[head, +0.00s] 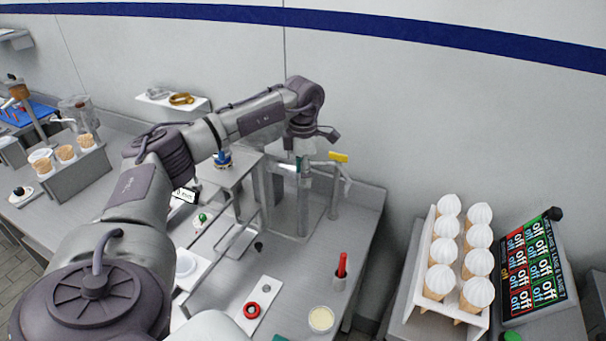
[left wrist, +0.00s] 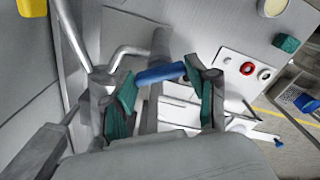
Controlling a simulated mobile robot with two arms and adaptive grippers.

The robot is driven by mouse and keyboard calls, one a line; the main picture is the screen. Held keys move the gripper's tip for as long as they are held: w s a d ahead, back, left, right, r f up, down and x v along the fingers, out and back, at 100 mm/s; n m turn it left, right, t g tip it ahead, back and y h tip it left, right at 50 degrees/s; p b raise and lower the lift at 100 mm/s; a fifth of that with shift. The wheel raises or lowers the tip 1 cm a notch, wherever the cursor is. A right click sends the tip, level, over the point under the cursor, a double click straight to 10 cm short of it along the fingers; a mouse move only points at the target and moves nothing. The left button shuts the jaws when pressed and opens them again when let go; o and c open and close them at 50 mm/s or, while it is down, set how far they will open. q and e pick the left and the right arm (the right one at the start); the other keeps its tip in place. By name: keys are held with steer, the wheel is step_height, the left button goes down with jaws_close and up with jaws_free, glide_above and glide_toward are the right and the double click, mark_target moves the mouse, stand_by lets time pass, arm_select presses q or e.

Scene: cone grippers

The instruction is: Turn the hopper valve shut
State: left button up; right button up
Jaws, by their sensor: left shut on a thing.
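My left gripper (head: 302,162) reaches over the steel stand at the back of the counter in the head view. In the left wrist view its two teal-padded fingers (left wrist: 162,90) are closed on a blue handle (left wrist: 160,74), which lies crosswise between them and looks like the hopper valve's lever. A grey pipe (left wrist: 158,45) runs behind the handle. A yellow handle (head: 338,156) stands on a pipe just right of the gripper; part of it also shows in the left wrist view (left wrist: 29,7). In the head view the arm and gripper hide the blue handle. My right gripper is out of view.
A rack of several white-topped cones (head: 441,270) and a panel with "off" tiles (head: 533,265) stand at the right. A red marker in a cup (head: 341,270), a cream-filled dish (head: 321,319) and a red ring on a plate (head: 251,310) sit on the front counter.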

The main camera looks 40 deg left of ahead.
arm_select(q)
steer(key=m, duration=0.6)
steer(key=shift+r+m+b, duration=0.1)
steer(key=shift+m+b, duration=0.2)
stand_by(0.5)
steer(key=o, duration=1.2)
steer(key=shift+c, duration=0.2)
step_height(320, 180, up, 12)
